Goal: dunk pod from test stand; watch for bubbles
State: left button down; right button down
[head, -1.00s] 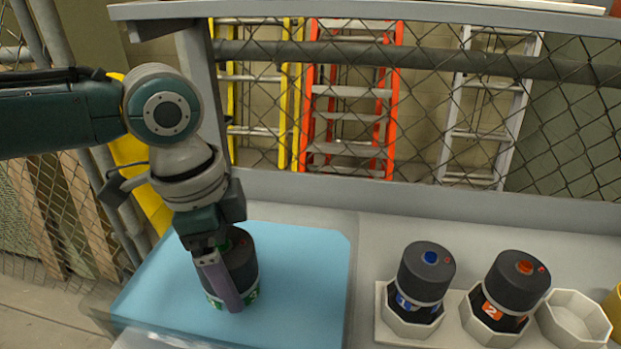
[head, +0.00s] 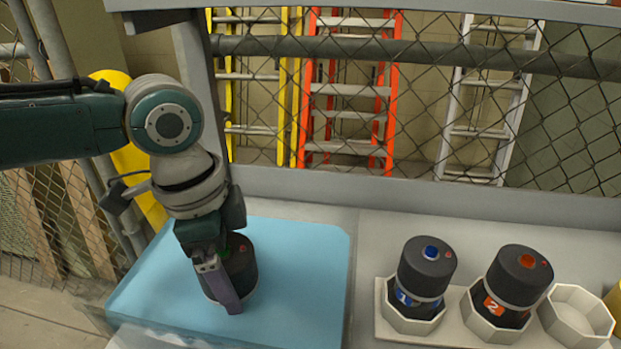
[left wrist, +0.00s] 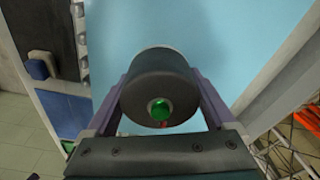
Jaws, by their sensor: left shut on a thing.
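The dark cylindrical pod with a green button (head: 243,265) is in the left part of the head view, at the blue water of the tank (head: 300,280). My left gripper (head: 232,300) is shut around its sides. The pod's green-label lower part is hidden, apparently below the blue surface. The left wrist view shows the pod's dark top (left wrist: 158,85) and lit green button between the two fingers, against plain blue. I see no bubbles. The test stand (head: 395,330) holds a blue-button pod (head: 427,265) and an orange-button pod (head: 520,278). My right gripper is out of view.
An empty octagonal socket (head: 577,315) is at the right of the stand, with a yellow object (head: 614,300) at the picture edge. A grey frame with chain-link fence (head: 400,185) stands behind the tank. Ladders lean beyond it.

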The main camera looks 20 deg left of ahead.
pick_arm(q)
jog(key=shift+f+b, duration=0.45)
jog(key=shift+f, duration=0.4)
jog(key=shift+f+b, duration=0.6)
jog(key=shift+f, duration=0.3)
dwell(5.4)
